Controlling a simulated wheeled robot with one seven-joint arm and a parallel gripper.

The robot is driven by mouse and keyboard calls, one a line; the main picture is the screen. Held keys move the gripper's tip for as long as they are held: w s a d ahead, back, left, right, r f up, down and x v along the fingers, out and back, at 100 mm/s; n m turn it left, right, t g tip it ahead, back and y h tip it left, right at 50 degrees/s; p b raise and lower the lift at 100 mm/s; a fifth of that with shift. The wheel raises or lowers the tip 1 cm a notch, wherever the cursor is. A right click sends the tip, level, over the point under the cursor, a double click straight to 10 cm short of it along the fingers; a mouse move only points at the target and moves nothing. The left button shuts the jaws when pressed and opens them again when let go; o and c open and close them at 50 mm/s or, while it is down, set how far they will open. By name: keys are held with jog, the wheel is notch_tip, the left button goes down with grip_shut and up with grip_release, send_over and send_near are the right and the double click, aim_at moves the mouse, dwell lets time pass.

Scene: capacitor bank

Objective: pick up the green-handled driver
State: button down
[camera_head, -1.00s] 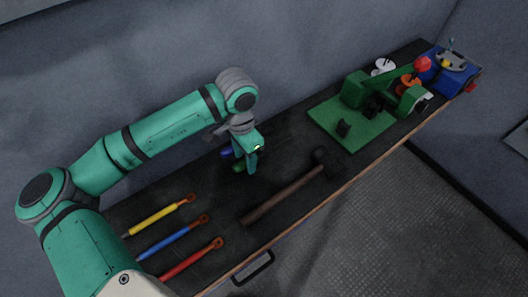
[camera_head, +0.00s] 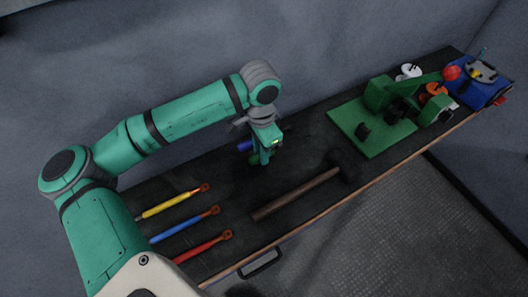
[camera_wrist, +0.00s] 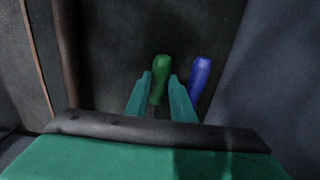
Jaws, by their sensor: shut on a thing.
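The green-handled driver (camera_wrist: 161,68) shows in the wrist view with its green handle between my two fingers. My gripper (camera_wrist: 160,90) is shut on that handle, and the handle's top sticks out past the fingertips. In the head view my gripper (camera_head: 262,160) points down at the dark bench top, and a bit of the green handle (camera_head: 254,159) shows beside the fingers. The rest of the driver is hidden by the gripper. I cannot tell whether it touches the bench. A blue-handled driver (camera_wrist: 200,72) lies just to the right in the wrist view, apart from my fingers.
A hammer (camera_head: 297,193) lies on the bench (camera_head: 225,185) right of my gripper. Yellow (camera_head: 165,205), blue (camera_head: 182,226) and red (camera_head: 202,248) handled tools lie at the near left. A green plate with a clamp-like device (camera_head: 372,128) and a blue box (camera_head: 480,85) stand at the far right. A wall rises behind.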

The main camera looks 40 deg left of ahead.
jog(key=s+d+r, duration=0.3)
jog(key=s+r, duration=0.3)
jog(key=s+d+r, duration=0.2)
jog(key=s+r, duration=0.4)
jog(key=shift+s+d, duration=0.4)
jog(key=shift+a, duration=0.15)
